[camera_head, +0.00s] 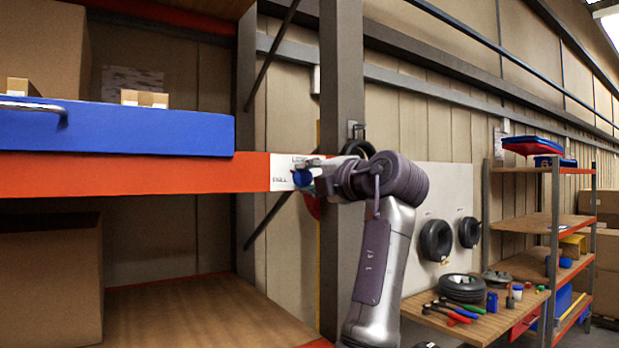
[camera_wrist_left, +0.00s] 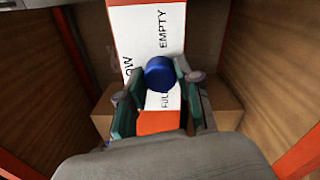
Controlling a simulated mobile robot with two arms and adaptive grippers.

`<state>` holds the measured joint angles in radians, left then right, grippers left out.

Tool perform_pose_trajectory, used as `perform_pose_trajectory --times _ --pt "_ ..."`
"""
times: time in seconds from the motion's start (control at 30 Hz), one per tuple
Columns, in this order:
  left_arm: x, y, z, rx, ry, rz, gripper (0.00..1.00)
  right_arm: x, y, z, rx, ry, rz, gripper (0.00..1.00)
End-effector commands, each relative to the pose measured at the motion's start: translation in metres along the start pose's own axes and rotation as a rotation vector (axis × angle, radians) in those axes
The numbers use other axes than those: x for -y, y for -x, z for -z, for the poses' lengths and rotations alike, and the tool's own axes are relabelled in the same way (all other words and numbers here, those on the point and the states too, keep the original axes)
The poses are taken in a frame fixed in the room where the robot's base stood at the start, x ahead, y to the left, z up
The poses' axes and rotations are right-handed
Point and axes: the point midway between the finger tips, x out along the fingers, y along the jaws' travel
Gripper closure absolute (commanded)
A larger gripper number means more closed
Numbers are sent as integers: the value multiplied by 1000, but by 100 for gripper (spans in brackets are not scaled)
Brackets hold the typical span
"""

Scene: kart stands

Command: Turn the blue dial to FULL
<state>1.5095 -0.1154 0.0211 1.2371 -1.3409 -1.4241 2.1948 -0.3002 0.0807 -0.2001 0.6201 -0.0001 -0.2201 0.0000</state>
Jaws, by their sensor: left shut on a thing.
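The blue dial (camera_head: 302,178) sits on a white label plate (camera_head: 281,171) at the right end of the orange shelf beam. In the left wrist view the blue dial (camera_wrist_left: 160,74) is between the two fingers of my left gripper (camera_wrist_left: 159,94), which is shut on it. The white plate (camera_wrist_left: 148,22) there reads EMPTY, FULL and part of a word ending in OW. The dial's pointer mark cannot be made out. In the head view my left gripper (camera_head: 318,178) partly covers the plate. My right gripper is not in view.
A blue tray (camera_head: 140,130) with small boxes stands on the shelf above the orange beam (camera_head: 130,175). A grey upright post (camera_head: 341,75) stands just behind my arm. A workbench (camera_head: 470,325) with tools and a tyre (camera_head: 461,288) is at the lower right.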

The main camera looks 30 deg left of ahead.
Motion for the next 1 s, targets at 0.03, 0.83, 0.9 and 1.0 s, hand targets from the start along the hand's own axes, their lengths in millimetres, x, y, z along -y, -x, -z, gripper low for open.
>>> perform_pose_trajectory --times 0.03,0.83,0.9,1.0 --pt "1 0 0 -1 9 3 100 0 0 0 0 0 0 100" --pt "1 0 0 -2 30 3 40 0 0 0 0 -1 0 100" --pt "1 0 0 -1 30 2 40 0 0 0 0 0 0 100" --pt "1 0 0 -1 30 2 40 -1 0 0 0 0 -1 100"
